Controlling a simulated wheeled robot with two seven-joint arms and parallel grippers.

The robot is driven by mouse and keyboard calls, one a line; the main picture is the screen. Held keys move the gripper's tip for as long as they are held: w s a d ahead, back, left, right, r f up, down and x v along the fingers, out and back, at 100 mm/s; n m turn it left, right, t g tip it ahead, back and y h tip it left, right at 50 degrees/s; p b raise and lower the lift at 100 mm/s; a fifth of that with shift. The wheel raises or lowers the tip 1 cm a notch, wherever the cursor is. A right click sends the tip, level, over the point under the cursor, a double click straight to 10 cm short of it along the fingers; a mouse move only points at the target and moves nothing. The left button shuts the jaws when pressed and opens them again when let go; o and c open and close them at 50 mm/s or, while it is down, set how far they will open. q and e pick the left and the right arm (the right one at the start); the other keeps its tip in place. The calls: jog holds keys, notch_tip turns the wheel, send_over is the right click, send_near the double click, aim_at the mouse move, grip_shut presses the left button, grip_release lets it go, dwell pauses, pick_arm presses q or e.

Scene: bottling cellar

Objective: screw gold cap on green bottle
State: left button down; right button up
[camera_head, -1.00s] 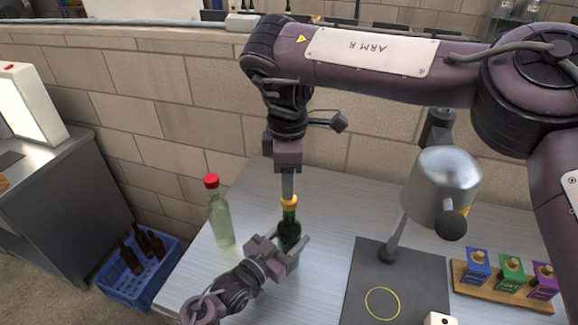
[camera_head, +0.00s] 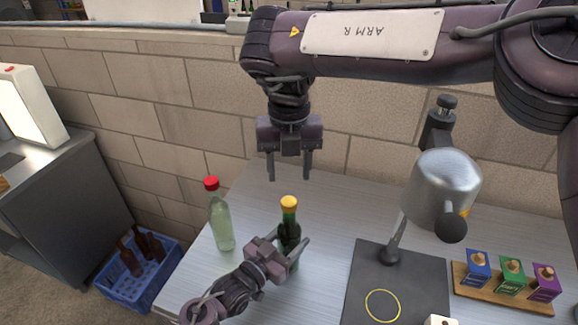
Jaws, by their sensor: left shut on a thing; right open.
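The green bottle (camera_head: 289,229) stands upright on the metal table, with the gold cap (camera_head: 289,202) sitting on its neck. Whether the cap is threaded tight cannot be told. My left gripper (camera_head: 287,256) is shut around the lower body of the green bottle, and its fingers hide part of the glass. My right gripper (camera_head: 289,178) is open and empty, pointing down a little above the gold cap and apart from it.
A clear bottle with a red cap (camera_head: 220,220) stands to the left. A dark mat with a yellow ring (camera_head: 383,305) and a metal lamp-like head (camera_head: 441,188) are right. A wooden rack (camera_head: 500,291) holds coloured boxes. A blue crate (camera_head: 135,282) of brown bottles is on the floor.

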aim_at(289, 201)
jog(key=shift+f, duration=4.05)
jog(key=c, duration=1)
jog(key=o, duration=1.1)
jog(key=shift+r, duration=0.15)
